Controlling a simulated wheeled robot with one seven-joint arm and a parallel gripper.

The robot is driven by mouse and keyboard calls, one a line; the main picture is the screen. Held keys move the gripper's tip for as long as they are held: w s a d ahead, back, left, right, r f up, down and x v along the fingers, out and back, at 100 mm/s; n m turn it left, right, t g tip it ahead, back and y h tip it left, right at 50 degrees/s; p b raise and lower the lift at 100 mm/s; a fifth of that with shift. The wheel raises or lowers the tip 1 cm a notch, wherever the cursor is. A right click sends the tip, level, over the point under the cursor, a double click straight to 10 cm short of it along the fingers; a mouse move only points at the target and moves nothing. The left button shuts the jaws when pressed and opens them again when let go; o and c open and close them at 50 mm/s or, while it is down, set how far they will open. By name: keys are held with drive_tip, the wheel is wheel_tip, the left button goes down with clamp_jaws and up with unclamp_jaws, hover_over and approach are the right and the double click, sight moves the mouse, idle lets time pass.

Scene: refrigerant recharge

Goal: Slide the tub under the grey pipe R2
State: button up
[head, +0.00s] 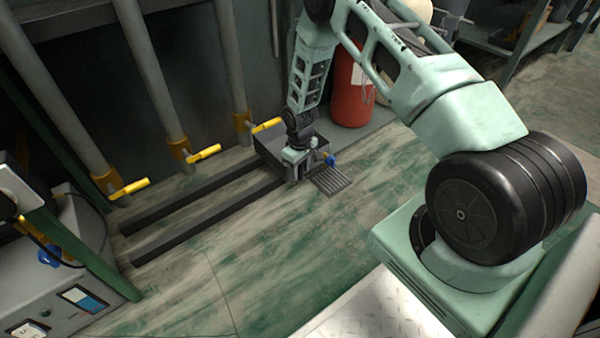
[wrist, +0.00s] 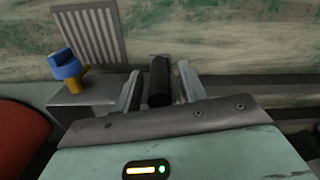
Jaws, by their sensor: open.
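The tub is a dark grey box (head: 268,149) at the right end of two dark floor rails, below the rightmost grey pipe (head: 228,60). Its grey top (wrist: 98,92) and a blue knob on a yellow stem (wrist: 68,68) show in the wrist view; the blue knob (head: 330,160) is also at its right in the head view. My gripper (head: 293,177) is low at the tub's front, pointing down. Its two fingers (wrist: 160,72) are apart, with a black bar (wrist: 160,85) between them. My arm hides part of the tub. No R2 label is readable.
Two more grey pipes (head: 150,70) (head: 55,90) stand to the left, with yellow handles low down. The rails (head: 200,228) look clear left of the tub. A red cylinder (head: 352,90) stands behind right. A floor grate (head: 332,180) lies beside the tub. A grey machine (head: 60,290) is front left.

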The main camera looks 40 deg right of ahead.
clamp_jaws()
drive_tip(key=s+a+p, duration=0.1)
drive_tip(key=a+p, duration=0.5)
drive_tip(key=a, duration=3)
drive_tip(key=shift+s, duration=0.2)
drive_tip(key=shift+f, duration=0.1)
unclamp_jaws()
wheel_tip(320, 180, up, 18)
drive_tip(key=p, duration=0.8)
drive_tip(key=shift+f, duration=0.25)
